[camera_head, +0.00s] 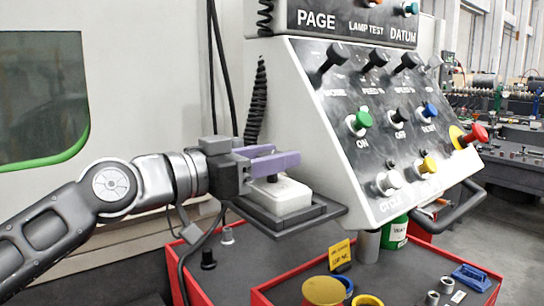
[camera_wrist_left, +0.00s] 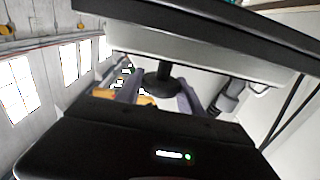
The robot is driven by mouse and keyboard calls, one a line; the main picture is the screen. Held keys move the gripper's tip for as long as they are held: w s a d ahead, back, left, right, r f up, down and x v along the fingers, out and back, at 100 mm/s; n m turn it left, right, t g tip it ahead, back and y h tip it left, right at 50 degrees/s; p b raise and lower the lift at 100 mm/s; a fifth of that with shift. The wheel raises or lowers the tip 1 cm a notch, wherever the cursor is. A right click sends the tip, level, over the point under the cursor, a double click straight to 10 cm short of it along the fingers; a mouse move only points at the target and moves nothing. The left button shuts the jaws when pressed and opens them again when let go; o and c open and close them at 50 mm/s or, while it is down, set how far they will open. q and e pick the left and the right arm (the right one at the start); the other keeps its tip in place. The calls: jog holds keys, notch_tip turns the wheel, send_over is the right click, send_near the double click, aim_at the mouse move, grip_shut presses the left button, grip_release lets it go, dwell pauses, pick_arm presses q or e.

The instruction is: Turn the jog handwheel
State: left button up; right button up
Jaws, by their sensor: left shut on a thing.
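A white box (camera_head: 285,198) sits on a black shelf (camera_head: 322,211) at the left foot of the sloped control panel. A small dark knob (camera_head: 272,179), which appears to be the jog handwheel, stands on top of the box. My left gripper (camera_head: 276,161), with purple fingers, is over the box and shut on the knob. The fingers hide most of the knob in the head view. In the left wrist view the dark knob (camera_wrist_left: 158,82) shows between the two fingers, below the pale box (camera_wrist_left: 205,62). My right gripper is not in view.
The control panel (camera_head: 345,150) rises just right of the gripper, with levers, coloured buttons and a red knob (camera_head: 474,134). A black cable (camera_head: 257,105) hangs behind the gripper. Below is a red-edged tray (camera_head: 258,297) with a yellow tag, cups and small parts.

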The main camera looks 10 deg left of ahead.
pick_arm(q)
jog(key=shift+a+f+n+t+y+b, duration=0.1)
jog(key=shift+n+t+y+b, duration=0.2)
jog(key=shift+n+t+y, duration=0.3)
jog(key=shift+c, duration=0.5)
jog(key=shift+a+n+t+y, duration=0.1)
jog(key=shift+n+t+y, duration=0.7)
jog(key=shift+n+y, duration=0.85)
jog(key=shift+n+t+y+b, duration=0.25)
jog(key=shift+n+y+b, duration=0.4)
jog(key=shift+y, duration=0.6)
jog(key=shift+n+t+y+b, duration=0.3)
jog(key=shift+y+b, duration=0.5)
jog(key=shift+y, duration=0.4)
jog(key=shift+n+y+b, duration=0.6)
jog(key=shift+n+y, duration=0.2)
jog(key=shift+y, duration=0.3)
jog(key=shift+d+n+y, duration=0.2)
jog(key=shift+n+y, duration=0.1)
jog(key=shift+y, duration=0.2)
jog(key=o, duration=1.4)
jog(key=shift+c, duration=0.2)
